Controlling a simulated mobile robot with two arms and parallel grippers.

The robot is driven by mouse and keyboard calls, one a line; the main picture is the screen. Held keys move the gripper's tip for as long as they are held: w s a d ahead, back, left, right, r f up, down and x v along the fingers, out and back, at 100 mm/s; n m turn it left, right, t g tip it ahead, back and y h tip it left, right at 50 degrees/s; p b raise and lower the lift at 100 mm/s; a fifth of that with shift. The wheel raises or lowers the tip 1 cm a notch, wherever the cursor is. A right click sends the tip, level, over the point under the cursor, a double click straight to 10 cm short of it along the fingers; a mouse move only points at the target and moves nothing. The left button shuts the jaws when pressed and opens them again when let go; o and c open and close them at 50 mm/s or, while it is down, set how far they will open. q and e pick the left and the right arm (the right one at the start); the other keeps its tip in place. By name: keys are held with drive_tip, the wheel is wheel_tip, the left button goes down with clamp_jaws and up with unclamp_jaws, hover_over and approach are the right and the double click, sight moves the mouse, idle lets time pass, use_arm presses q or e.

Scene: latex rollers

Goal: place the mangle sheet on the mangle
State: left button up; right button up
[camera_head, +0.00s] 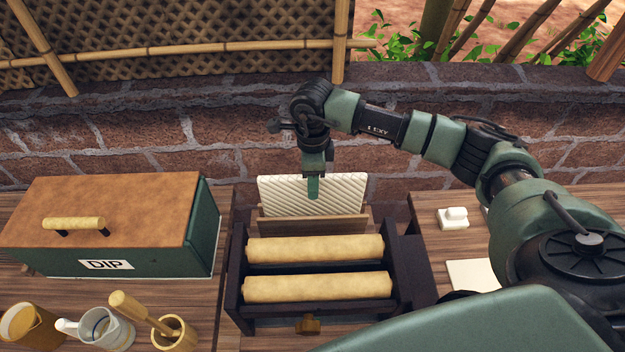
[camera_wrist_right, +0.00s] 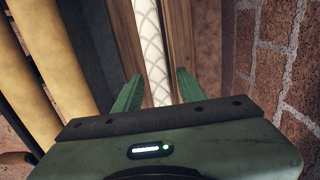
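The mangle sheet (camera_head: 340,190) is white with a raised slanted pattern. It stands on edge in a wooden holder (camera_head: 290,226) just behind the mangle (camera_head: 237,270), which has two cream rollers. The sheet also shows edge-on in the right wrist view (camera_wrist_right: 151,50). My left gripper is not in view.
A green DIP box (camera_head: 150,262) with a brown lid stands left. A mug (camera_head: 30,322), a jug (camera_head: 105,328) and a mortar with pestle (camera_head: 172,332) are front left. A white block (camera_head: 453,218) lies right. A brick wall (camera_head: 100,140) rises close behind.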

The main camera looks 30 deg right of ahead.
wheel_tip(320, 180, up, 11)
drive_tip(key=b, duration=0.4)
drive_tip(key=shift+f, duration=0.1)
drive_tip(key=shift+r, duration=0.75)
drive_tip(key=shift+f, duration=0.1)
